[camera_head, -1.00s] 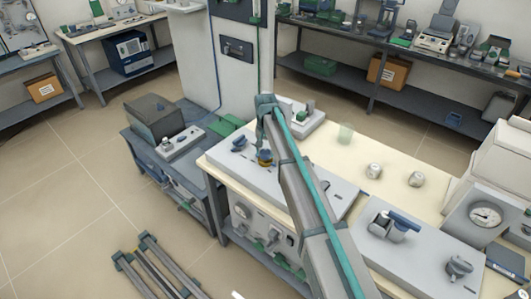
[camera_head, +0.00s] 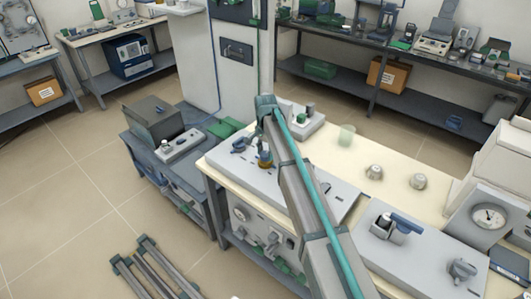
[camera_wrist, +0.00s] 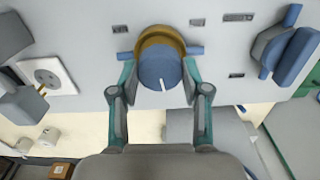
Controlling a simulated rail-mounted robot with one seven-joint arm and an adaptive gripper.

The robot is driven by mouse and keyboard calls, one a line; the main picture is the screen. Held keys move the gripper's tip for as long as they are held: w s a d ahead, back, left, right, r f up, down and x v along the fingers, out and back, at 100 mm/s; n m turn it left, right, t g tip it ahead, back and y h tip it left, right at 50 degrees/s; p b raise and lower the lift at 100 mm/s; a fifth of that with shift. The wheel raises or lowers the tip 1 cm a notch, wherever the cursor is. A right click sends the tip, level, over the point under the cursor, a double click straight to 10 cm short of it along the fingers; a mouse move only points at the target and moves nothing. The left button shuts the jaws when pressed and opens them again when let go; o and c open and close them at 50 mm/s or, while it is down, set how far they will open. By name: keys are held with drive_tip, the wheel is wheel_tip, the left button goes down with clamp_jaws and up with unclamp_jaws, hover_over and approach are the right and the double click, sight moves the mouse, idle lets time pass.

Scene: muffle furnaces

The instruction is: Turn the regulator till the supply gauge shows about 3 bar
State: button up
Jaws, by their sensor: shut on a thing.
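The regulator is a blue round knob (camera_wrist: 160,70) with a white line mark and a brass-yellow collar, seen in the wrist view on a light grey panel (camera_wrist: 215,45). The mark points down and slightly right in that view. My gripper (camera_wrist: 160,78) has a finger on each side of the knob and is shut on it. In the head view the yellow collar (camera_head: 265,163) shows just below my gripper (camera_head: 265,150). A round white-faced gauge (camera_head: 488,216) is on the grey housing at the right of the head view. Its reading is too small to tell.
A blue-handled valve (camera_wrist: 288,52) stands to the right of the knob in the wrist view. Two small grey cylinders (camera_head: 374,172) (camera_head: 419,181) stand on the cream bench top. Another blue-handled fitting (camera_head: 398,224) and a grey knob (camera_head: 462,270) are on the nearer panel.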

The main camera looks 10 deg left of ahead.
sight(266, 153)
drive_tip(key=o, duration=1.1)
drive_tip(key=shift+o, duration=0.2)
drive_tip(key=shift+r, duration=0.15)
wheel_tip(266, 153, up, 12)
